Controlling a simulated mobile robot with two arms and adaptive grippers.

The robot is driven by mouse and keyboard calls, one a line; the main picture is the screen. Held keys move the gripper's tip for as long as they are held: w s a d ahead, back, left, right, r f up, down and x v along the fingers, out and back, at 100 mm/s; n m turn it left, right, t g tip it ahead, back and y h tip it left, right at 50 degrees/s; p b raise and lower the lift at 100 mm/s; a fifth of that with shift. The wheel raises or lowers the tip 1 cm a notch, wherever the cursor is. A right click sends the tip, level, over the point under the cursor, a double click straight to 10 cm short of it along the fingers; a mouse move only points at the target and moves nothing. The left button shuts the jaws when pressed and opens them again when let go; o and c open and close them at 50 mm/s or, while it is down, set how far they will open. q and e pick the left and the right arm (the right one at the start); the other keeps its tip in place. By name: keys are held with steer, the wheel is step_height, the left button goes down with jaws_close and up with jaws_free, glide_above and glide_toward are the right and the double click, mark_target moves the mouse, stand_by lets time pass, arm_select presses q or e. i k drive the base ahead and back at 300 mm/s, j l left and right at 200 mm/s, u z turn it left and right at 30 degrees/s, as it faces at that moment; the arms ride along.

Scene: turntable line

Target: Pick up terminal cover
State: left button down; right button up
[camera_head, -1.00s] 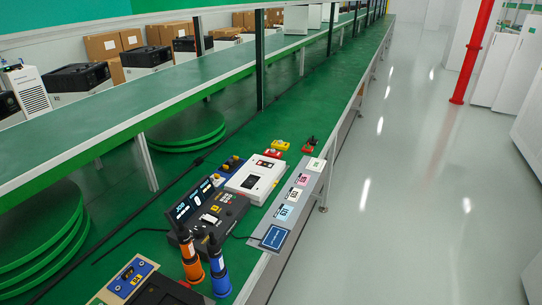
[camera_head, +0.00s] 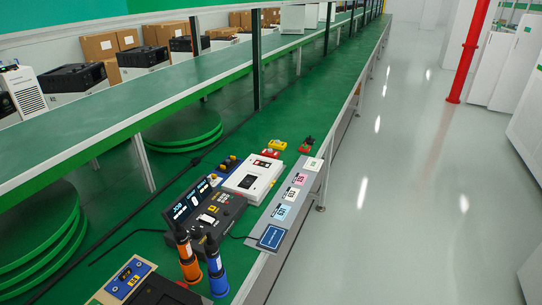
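No part is clearly recognisable as the terminal cover. Small parts lie at the far end of the work area on the green bench (camera_head: 345,118): a yellow block (camera_head: 277,145), a red block (camera_head: 270,153) just in front of it, and a red part with a dark top (camera_head: 307,146) to the right. Neither of my grippers is in view.
A black console (camera_head: 228,211) with a lit display, orange (camera_head: 188,262) and blue (camera_head: 217,277) upright tools, and a blue-and-yellow box (camera_head: 131,277) stand nearer. A grey strip (camera_head: 266,252) with coloured labels runs along the right edge. A raised shelf (camera_head: 150,105) is at left. The bench beyond is clear.

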mark_target(274, 155)
steer(key=i+l+u, duration=0.1)
steer(key=u, duration=0.3)
steer(key=i+l+u, duration=0.1)
steer(key=u, duration=0.3)
steer(key=i+l+u, duration=0.2)
steer(key=l, duration=0.35)
steer(key=i+l+u, duration=0.2)
steer(key=l, duration=0.35)
steer(key=l+u, duration=0.2)
steer(key=l, duration=0.4)
steer(key=l+u, duration=0.2)
steer(key=l, duration=0.4)
steer(key=i, duration=0.05)
